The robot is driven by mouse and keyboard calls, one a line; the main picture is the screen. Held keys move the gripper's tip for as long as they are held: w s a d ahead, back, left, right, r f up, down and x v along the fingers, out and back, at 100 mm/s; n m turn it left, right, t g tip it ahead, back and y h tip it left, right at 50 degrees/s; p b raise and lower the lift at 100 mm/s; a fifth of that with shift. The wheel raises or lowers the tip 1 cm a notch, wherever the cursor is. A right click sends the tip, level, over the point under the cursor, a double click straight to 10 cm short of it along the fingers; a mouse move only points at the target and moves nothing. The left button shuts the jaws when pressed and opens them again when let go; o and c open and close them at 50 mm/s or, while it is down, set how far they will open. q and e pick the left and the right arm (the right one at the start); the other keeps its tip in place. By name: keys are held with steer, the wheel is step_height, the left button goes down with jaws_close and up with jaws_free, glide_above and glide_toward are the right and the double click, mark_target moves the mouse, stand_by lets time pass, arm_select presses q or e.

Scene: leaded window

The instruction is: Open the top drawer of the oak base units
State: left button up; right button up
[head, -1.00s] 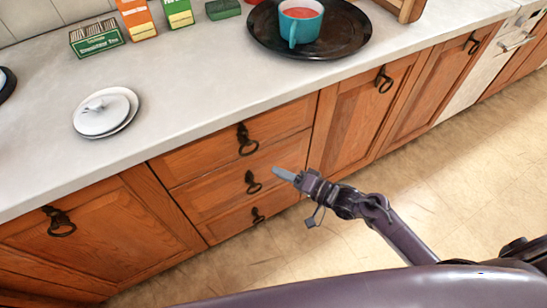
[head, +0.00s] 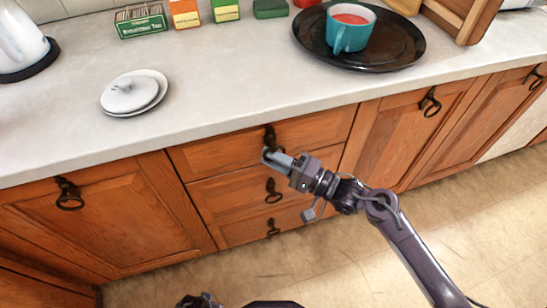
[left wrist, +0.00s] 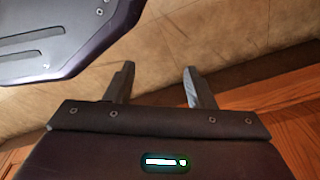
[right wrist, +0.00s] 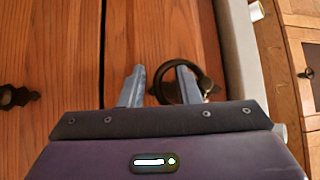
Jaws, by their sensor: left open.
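The oak base units have a stack of three drawers, and the top drawer (head: 225,153) is closed under the worktop. My right gripper (head: 271,157) is in front of its dark ring pull (head: 270,138), hiding part of it. In the right wrist view, my right gripper (right wrist: 159,82) is open, with the ring pull (right wrist: 201,83) behind and around one finger. Part of the ring shows between the fingers; I cannot tell whether they touch it. My left gripper (left wrist: 160,85) is open and empty over the floor in the left wrist view.
The worktop (head: 225,100) overhangs the drawers. Cupboard doors flank the drawers. The floor (head: 350,265) in front is clear.

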jaws_close()
arm_select(q)
steer(key=shift+r, duration=0.1)
stand_by(0.3)
